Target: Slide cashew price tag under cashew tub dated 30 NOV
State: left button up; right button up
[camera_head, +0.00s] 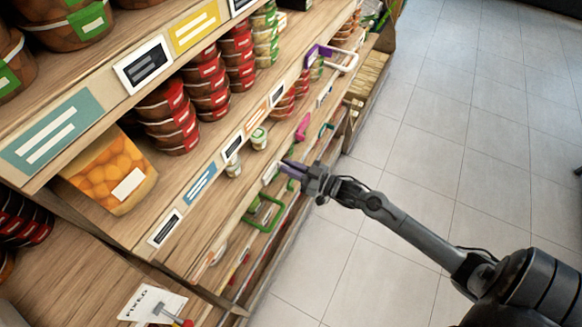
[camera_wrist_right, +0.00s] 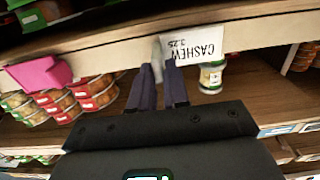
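A white price tag (camera_wrist_right: 196,42) reading CASHEW 3.25, upside down in the right wrist view, is on the shelf edge; a white tag (camera_head: 270,172) shows beside my gripper in the head view. My right gripper (camera_wrist_right: 159,66) is slightly open, its dark fingertips at the tag's left end; it also shows in the head view (camera_head: 287,167). Whether the fingers touch the tag is unclear. A small pale-lidded tub (camera_wrist_right: 211,78) stands behind the tag. Two small tubs (camera_head: 258,138) (camera_head: 233,167) stand on the shelf in the head view. No date is readable. My left gripper is out of view.
Stacks of red-lidded tubs (camera_head: 171,118) and an orange pouch (camera_head: 108,172) fill the shelf. A green handle-like frame (camera_head: 264,214) sticks out from a lower shelf edge. The tiled floor (camera_head: 450,120) is clear.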

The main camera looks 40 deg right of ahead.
grip_shut()
dwell(0.8)
